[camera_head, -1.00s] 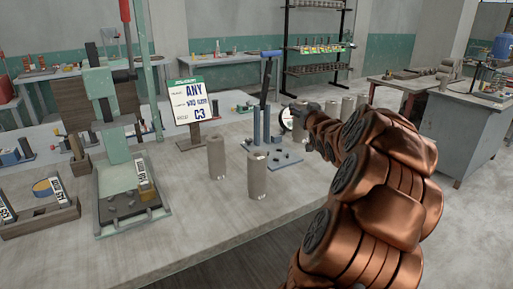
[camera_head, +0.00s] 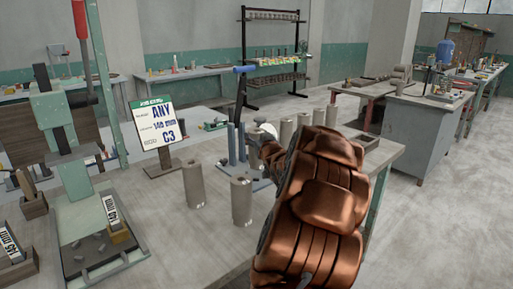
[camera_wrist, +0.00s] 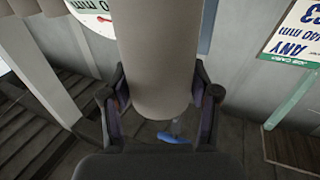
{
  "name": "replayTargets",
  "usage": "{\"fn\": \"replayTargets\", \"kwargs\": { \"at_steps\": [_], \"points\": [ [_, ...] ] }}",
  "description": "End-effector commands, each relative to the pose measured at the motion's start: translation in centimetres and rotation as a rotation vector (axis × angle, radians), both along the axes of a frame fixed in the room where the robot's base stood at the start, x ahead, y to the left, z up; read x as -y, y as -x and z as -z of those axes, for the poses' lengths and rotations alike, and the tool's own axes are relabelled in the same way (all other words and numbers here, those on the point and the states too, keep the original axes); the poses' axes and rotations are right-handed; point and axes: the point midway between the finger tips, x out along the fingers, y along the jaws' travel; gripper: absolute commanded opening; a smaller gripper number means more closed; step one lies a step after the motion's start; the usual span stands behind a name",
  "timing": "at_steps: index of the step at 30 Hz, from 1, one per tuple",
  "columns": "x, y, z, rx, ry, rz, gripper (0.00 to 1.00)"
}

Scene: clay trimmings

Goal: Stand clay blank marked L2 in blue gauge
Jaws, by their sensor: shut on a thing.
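My gripper (camera_wrist: 160,98) is shut on a grey-brown clay cylinder (camera_wrist: 158,50) in the wrist view, with a finger on each side. No mark is readable on it. In the head view my arm hides most of the gripper and the held piece. The gauge (camera_head: 237,146), with blue-grey posts on a flat base, stands on the table just left of my arm. Its right side is partly hidden. Two clay blanks (camera_head: 195,186) (camera_head: 241,201) stand upright in front of it, their marks too small to read.
Several more clay cylinders (camera_head: 286,131) stand behind my arm. A card sign (camera_head: 160,134) reading ANY, 140 mm, C3 stands left of the gauge. Bare tabletop (camera_head: 185,245) lies in front.

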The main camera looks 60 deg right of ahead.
Motion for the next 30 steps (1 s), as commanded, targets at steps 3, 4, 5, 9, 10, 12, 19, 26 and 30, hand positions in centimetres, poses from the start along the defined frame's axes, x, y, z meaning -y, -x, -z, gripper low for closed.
{"fn": "replayTargets", "kwargs": {
  "at_steps": [3,4,5,9,10,12,19,26,30],
  "points": [
    [0.0,0.0,1.0,0.001,0.0,0.0,0.0],
    [0.0,0.0,1.4,0.002,0.001,-0.001,0.0],
    [0.0,0.0,1.8,0.001,0.001,-0.001,0.0],
    [-0.1,0.0,3.3,0.0,0.0,-0.001,0.0],
    [-0.1,0.0,3.4,0.001,0.001,-0.001,0.0],
    [-0.1,0.0,3.3,0.002,0.002,-0.001,0.0],
    [-0.1,0.0,3.5,0.002,0.003,-0.001,0.0],
    [-0.1,0.0,3.7,0.002,0.001,-0.001,0.75],
    [-0.1,0.0,3.7,0.001,0.001,-0.001,0.86]
  ]
}}
